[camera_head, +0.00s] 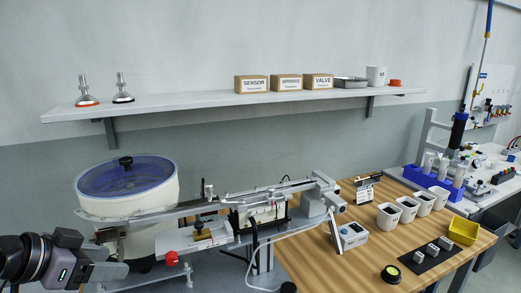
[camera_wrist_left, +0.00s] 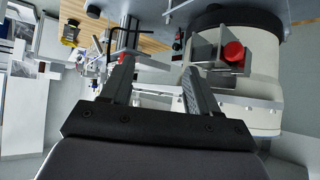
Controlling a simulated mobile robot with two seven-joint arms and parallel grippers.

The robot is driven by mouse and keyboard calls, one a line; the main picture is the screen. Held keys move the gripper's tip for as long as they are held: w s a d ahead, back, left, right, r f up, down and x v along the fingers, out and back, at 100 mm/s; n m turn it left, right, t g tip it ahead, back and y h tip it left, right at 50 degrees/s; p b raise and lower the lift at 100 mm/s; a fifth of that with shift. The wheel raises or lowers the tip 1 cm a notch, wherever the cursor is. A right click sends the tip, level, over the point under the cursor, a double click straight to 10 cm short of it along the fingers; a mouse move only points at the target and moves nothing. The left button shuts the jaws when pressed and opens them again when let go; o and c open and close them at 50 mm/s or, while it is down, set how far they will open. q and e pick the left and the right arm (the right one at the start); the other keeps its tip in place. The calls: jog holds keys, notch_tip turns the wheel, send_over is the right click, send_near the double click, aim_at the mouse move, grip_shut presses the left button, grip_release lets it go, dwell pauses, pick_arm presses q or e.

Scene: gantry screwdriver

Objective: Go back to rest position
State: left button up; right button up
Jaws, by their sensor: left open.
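My left gripper (camera_head: 115,254) shows at the lower left of the head view, with its dark arm coming in from the left edge. It is in front of and below the white round feeder bowl with a blue lid (camera_head: 128,190). In the left wrist view my left gripper (camera_wrist_left: 157,68) has its two fingers apart with nothing held between them. A red round knob (camera_wrist_left: 234,52) on a metal bracket lies beyond the right finger, in front of the pale bowl body (camera_wrist_left: 262,85). My right gripper shows in neither view.
A feeder rail and gantry unit (camera_head: 265,210) stretches right from the bowl. The wooden table (camera_head: 340,265) carries white cups (camera_head: 388,215), a yellow bin (camera_head: 463,230) and a black mat (camera_head: 420,262). A wall shelf (camera_head: 190,101) holds labelled boxes (camera_head: 251,84).

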pick_arm(q)
jog(key=s+d+f+n+g+y, duration=0.1)
jog(key=s+d+f, duration=0.2)
jog(key=s+f, duration=0.35)
jog(key=s+d+f+g+y, duration=0.1)
jog(key=s+d+f, duration=0.25)
jog(key=f, duration=0.55)
jog(key=s+f+n+g+y, duration=0.3)
jog(key=s+f, duration=0.3)
jog(key=s, duration=0.7)
jog(key=w+d+f+t+h, duration=0.2)
jog(key=w+f+t, duration=0.4)
jog(key=f, duration=0.3)
jog(key=shift+w+d+f+t, duration=0.2)
jog(key=shift+w+d+t, duration=0.2)
jog(key=shift+d, duration=0.2)
